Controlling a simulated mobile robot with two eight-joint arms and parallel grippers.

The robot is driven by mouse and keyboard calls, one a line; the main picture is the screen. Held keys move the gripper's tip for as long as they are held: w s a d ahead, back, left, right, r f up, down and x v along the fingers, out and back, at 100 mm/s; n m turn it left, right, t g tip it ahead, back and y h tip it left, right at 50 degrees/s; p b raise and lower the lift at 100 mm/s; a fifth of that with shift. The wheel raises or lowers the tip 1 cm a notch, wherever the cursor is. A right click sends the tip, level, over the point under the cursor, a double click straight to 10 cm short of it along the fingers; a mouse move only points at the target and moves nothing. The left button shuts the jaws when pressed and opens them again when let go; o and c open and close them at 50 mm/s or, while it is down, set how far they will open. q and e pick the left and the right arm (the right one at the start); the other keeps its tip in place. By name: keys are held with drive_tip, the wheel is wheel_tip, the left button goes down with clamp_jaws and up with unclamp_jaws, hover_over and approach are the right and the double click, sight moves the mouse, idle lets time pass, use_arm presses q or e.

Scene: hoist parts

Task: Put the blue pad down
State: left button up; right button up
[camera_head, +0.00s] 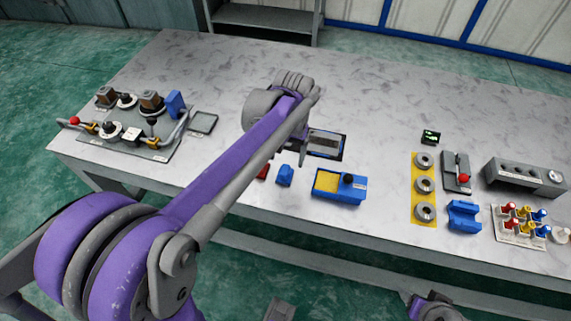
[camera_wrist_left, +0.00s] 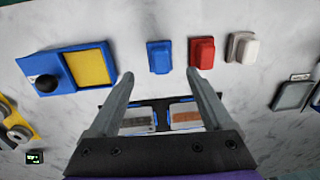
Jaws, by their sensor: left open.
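The blue pad (camera_head: 285,175) is a small blue block on the pale marbled table, left of the blue tray. In the left wrist view the blue pad (camera_wrist_left: 159,56) lies just beyond the open fingertips of my left gripper (camera_wrist_left: 160,77), with no finger closed on it. A red block (camera_wrist_left: 202,52) sits to its right there, close to the right fingertip, and a white block (camera_wrist_left: 242,47) stands beyond that. In the head view my own arm hides most of the left gripper. Part of my right arm shows at the bottom edge; its jaws cannot be made out.
The blue tray (camera_head: 338,196) with a yellow pad and black knob is right of the blue pad. A dark-framed panel (camera_head: 325,144) lies behind it. A yellow strip (camera_head: 424,194) with grey rings is farther right. The table between tray and strip is clear.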

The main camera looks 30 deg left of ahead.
sight(287, 170)
use_arm(q)
wheel_tip(287, 170, up, 4)
drive_tip(key=s+d+f+m+t, duration=0.1)
drive_tip(key=s+d+f+t, duration=0.1)
drive_tip(key=s, duration=0.6)
drive_tip(key=s+d+f+m+t, duration=0.1)
drive_tip(key=s+d+f+t, duration=0.2)
drive_tip(key=s+f, duration=0.3)
drive_tip(key=s+d, duration=0.1)
drive_tip(key=s, duration=0.2)
drive_tip(key=shift+d+f+m+h, duration=0.15)
drive_tip(key=shift+m+h, duration=0.15)
drive_tip(key=shift+m, duration=0.1)
wheel_tip(287, 170, up, 6)
drive_tip(key=w+p, duration=0.1)
drive_tip(key=p, duration=0.4)
drive_tip(key=shift+w+t+p, duration=0.2)
drive_tip(key=shift+t+p, duration=0.1)
drive_tip(key=shift+p, duration=0.05)
